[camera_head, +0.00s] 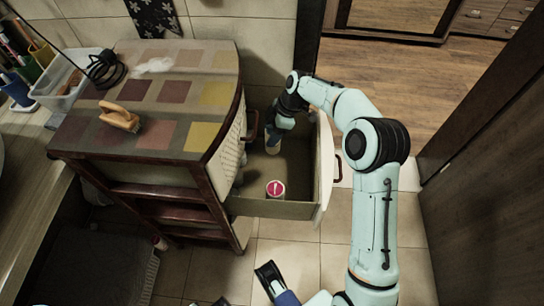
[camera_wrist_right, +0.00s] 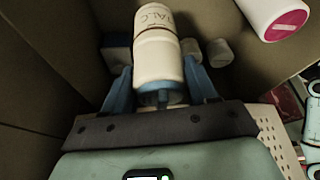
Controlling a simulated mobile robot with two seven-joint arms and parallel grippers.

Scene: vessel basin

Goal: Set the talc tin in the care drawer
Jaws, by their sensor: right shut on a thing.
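The talc tin (camera_wrist_right: 158,55) is a cream cylinder with TALC lettering, seen in the right wrist view. My right gripper (camera_wrist_right: 160,88) is shut on it, a blue finger on each side. In the head view the right gripper (camera_head: 273,138) reaches into the far part of the open care drawer (camera_head: 270,209), and the tin there is mostly hidden. I cannot tell whether the tin touches the drawer floor. My left gripper (camera_head: 270,278) is low in the head view, outside the drawer, and its jaws are unclear.
A white container with a pink-red lid (camera_head: 275,188) stands in the drawer's near part. Small pale objects (camera_wrist_right: 219,52) lie beyond the tin. The cabinet top (camera_head: 150,90) holds a wooden-backed brush (camera_head: 118,117) and a black cable coil (camera_head: 105,70). Drawer floor between the container and gripper is bare.

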